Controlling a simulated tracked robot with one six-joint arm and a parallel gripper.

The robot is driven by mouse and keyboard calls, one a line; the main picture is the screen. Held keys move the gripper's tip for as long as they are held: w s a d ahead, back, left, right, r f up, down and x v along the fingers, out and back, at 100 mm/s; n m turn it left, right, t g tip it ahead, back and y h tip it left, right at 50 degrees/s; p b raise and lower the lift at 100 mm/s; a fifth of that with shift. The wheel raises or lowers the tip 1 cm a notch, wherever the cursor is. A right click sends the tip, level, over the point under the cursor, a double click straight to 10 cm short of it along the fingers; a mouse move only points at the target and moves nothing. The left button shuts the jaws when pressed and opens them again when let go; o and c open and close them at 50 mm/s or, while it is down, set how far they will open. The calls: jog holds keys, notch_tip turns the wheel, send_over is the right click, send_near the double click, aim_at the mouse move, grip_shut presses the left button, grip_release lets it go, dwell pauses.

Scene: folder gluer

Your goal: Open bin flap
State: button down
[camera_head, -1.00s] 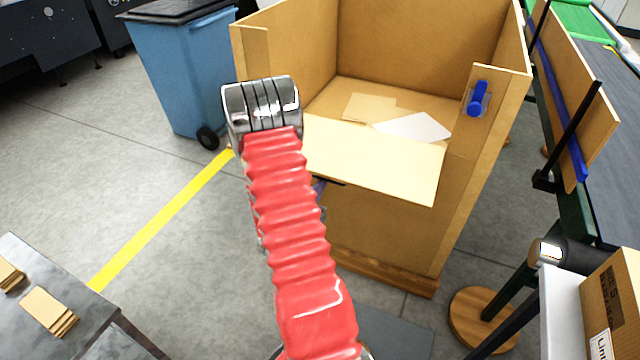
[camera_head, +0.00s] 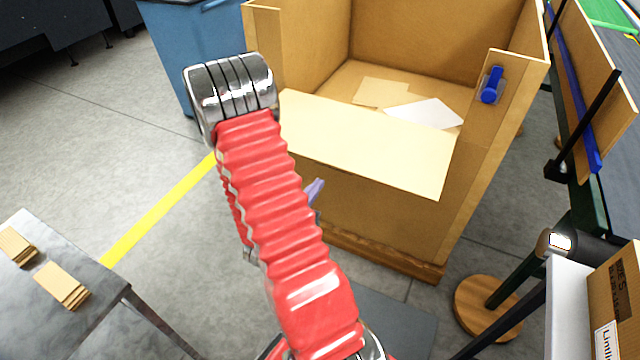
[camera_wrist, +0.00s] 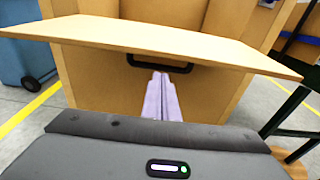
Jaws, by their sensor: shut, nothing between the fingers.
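The bin is a large tan board box, and it shows in the head view (camera_head: 390,215). Its front flap (camera_head: 365,145), a pale panel, is folded outward and slopes toward me over the front wall. In the wrist view, the flap (camera_wrist: 180,42) crosses the top, with a black handle (camera_wrist: 160,63) just under it. My gripper (camera_wrist: 161,76) is shut and empty, its pale purple fingers pointing up at the handle from below. I cannot tell whether they touch it. In the head view, my red arm hides most of the gripper. A blue latch (camera_head: 491,85) sits on the right post.
Flat board scraps (camera_head: 425,113) lie inside the bin. A blue wheeled bin (camera_head: 190,50) stands behind left. A metal table (camera_head: 75,305) is at lower left. A conveyor (camera_head: 610,150) and a carton (camera_head: 615,300) are on the right. The floor left of the bin is open.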

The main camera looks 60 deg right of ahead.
dwell(0.5)
jog(key=w+d+f, duration=0.1)
jog(key=d+f, duration=0.1)
jog(key=d, duration=0.5)
jog(key=shift+f, duration=0.2)
jog(key=shift+w, duration=0.1)
dwell(0.3)
